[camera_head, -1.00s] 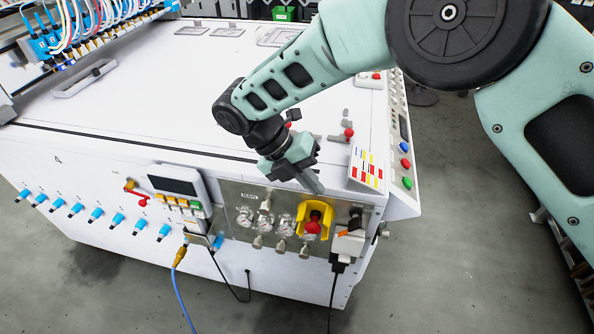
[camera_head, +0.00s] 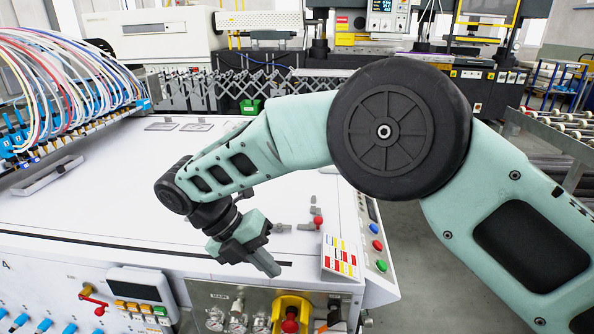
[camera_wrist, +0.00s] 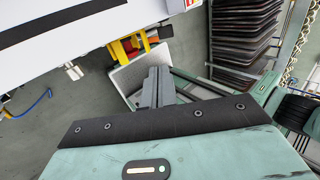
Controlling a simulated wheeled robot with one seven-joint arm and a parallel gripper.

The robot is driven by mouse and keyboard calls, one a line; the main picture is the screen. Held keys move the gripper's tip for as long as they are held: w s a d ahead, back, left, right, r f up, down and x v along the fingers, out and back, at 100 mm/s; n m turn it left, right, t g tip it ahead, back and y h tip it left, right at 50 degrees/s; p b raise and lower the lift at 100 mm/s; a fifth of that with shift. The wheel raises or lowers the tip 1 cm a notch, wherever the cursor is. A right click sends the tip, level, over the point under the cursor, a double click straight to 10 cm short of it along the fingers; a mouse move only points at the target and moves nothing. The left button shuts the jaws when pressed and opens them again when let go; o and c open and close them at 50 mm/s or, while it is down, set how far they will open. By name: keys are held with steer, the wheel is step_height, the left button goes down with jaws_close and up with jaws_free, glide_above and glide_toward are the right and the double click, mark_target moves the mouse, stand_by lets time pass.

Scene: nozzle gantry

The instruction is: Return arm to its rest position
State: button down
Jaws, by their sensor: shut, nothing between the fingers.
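My gripper (camera_head: 268,262) hangs over the front edge of the white machine (camera_head: 110,205) in the head view, with its fingers together and nothing between them. My arm reaches in from the right, bent at the elbow, above the machine's right side. In the wrist view my gripper (camera_wrist: 157,82) points away from the camera, its grey fingers close together and empty. The machine's yellow guard (camera_wrist: 132,48) shows just left of and beyond the fingers.
A front panel holds a yellow guard with a red knob (camera_head: 290,318), gauges (camera_head: 237,320) and a display (camera_head: 140,284). A colour-marked card (camera_head: 341,258) stands near the right corner. Hoses (camera_head: 50,75) crowd the back left. The machine's top is largely clear.

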steer(key=s+d+r+m+y, duration=0.3)
steer(key=s+d+m, duration=0.3)
steer(key=m, duration=0.3)
steer(key=s+d+r+m+y, duration=0.3)
steer(key=s+d+r+m, duration=0.3)
steer(key=d+m, duration=0.3)
steer(key=shift+s+d+r+m+g+y, duration=0.15)
steer(key=shift+s+d+m+g+y, duration=0.2)
steer(key=shift+s+m, duration=0.3)
steer(key=c, duration=2)
jaws_free()
steer(key=s+d+m, duration=0.1)
steer(key=d+m, duration=0.1)
steer(key=s+d+m+y, duration=0.1)
steer(key=s+d+m, duration=0.1)
steer(key=m, duration=0.1)
steer(key=s+d+f+m, duration=0.1)
steer(key=s+d+m, duration=0.1)
steer(key=m, duration=0.1)
steer(key=shift+s+d, duration=0.2)
steer(key=shift+s, duration=0.05)
steer(key=o, duration=0.5)
steer(key=shift+s+d+f+m+t, duration=0.15)
steer(key=shift+m+t, duration=0.1)
steer(key=shift+t, duration=0.2)
steer(key=shift+c, duration=0.2)
